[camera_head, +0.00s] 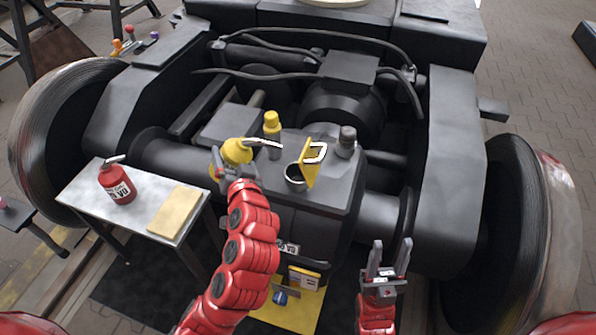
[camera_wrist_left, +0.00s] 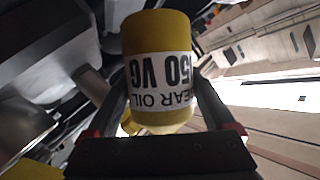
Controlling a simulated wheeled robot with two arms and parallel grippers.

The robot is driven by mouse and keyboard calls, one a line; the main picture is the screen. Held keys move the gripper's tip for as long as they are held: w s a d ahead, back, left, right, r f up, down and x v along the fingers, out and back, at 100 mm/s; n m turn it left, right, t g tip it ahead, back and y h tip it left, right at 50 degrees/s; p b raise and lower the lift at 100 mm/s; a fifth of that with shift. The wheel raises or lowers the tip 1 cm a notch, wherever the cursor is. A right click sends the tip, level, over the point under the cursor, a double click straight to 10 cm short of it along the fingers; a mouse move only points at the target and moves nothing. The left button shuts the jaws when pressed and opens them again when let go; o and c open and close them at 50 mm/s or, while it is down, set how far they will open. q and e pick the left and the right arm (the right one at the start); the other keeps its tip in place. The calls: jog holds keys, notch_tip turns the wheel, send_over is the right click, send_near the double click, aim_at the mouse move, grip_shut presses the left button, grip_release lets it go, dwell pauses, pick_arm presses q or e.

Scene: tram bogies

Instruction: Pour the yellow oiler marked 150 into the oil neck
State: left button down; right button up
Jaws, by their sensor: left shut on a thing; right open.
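My left gripper (camera_head: 222,165) is shut on the yellow oiler (camera_head: 237,151) and holds it tilted over the black housing. In the left wrist view the yellow oiler (camera_wrist_left: 157,35) sits between the fingers, its white label reading "GEAR OIL" and "50 VG", the first digit partly cut off. Its thin spout points right, its tip near the yellow-capped fitting. The oil neck (camera_head: 294,183) is a dark round opening with a yellow flap (camera_head: 310,166) standing up beside it. The spout tip shows behind and left of the neck; no oil stream is visible. My right gripper (camera_head: 388,260) is open and empty.
A red oiler (camera_head: 117,185) and a tan pad (camera_head: 173,210) are on the small table (camera_head: 81,191) at left. A yellow-capped fitting (camera_head: 271,125) and a dark-capped one (camera_head: 347,142) stand on the housing near the neck. Large wheels flank the bogie.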

pick_arm(q)
jog(key=shift+d+m, duration=0.2)
jog(key=shift+m, duration=0.1)
jog(key=shift+d+f+m+t+y+b, duration=0.1)
jog(key=shift+m+t+y+b, duration=0.35)
jog(key=shift+m, duration=0.25)
dwell(0.9)
jog(key=shift+f+m+t+y, duration=0.2)
jog(key=shift+m+t+y, duration=0.05)
jog(key=shift+m, duration=0.45)
dwell(2.5)
jog(key=shift+r+m, duration=0.3)
jog(key=shift+m, duration=0.1)
dwell(2.5)
